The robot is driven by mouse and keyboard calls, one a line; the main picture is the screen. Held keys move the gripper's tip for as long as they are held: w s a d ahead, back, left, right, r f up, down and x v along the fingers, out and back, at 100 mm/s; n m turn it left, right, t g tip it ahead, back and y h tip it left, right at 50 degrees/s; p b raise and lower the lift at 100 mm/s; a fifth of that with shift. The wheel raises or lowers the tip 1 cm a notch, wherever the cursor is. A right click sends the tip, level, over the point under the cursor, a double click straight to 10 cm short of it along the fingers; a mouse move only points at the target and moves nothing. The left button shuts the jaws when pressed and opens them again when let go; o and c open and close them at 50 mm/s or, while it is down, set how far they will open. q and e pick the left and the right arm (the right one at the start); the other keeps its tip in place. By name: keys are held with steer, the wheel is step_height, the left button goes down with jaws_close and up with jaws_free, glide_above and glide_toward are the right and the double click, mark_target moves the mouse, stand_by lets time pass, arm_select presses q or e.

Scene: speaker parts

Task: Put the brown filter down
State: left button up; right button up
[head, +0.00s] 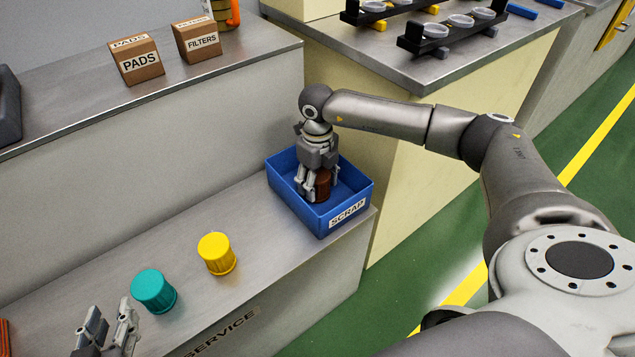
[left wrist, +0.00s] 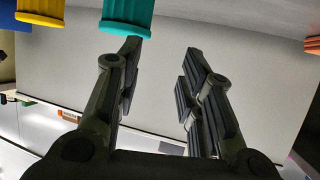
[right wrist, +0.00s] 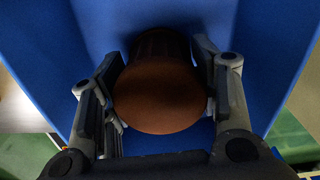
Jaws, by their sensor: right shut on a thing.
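The brown filter (head: 323,184) is inside the blue bin labelled SCRAP (head: 346,214), at the end of the lower shelf. My right gripper (head: 314,186) reaches down into the bin and is shut on the brown filter. In the right wrist view the filter's round end (right wrist: 160,97) sits between the two fingers, with blue bin walls around it. I cannot tell whether the filter touches the bin floor. My left gripper (head: 108,328) is open and empty at the lower left; its spread fingers also show in the left wrist view (left wrist: 160,75).
A teal filter (head: 153,291) and a yellow filter (head: 216,254) stand on the lower shelf left of the bin. PADS (head: 137,61) and FILTERS (head: 197,39) boxes sit on the upper ledge. A bench with black racks (head: 450,38) stands behind. The shelf between yellow filter and bin is clear.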

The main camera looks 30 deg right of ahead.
mark_target(318, 173)
arm_select(q)
steer(key=shift+r, duration=0.1)
arm_select(e)
steer(key=shift+f, duration=0.1)
steer(key=o, duration=1.1)
arm_select(q)
steer(key=shift+w+d+r, duration=0.1)
steer(key=shift+w+r, duration=0.05)
steer(key=shift+r, duration=0.05)
arm_select(e)
steer(key=shift+o, duration=0.2)
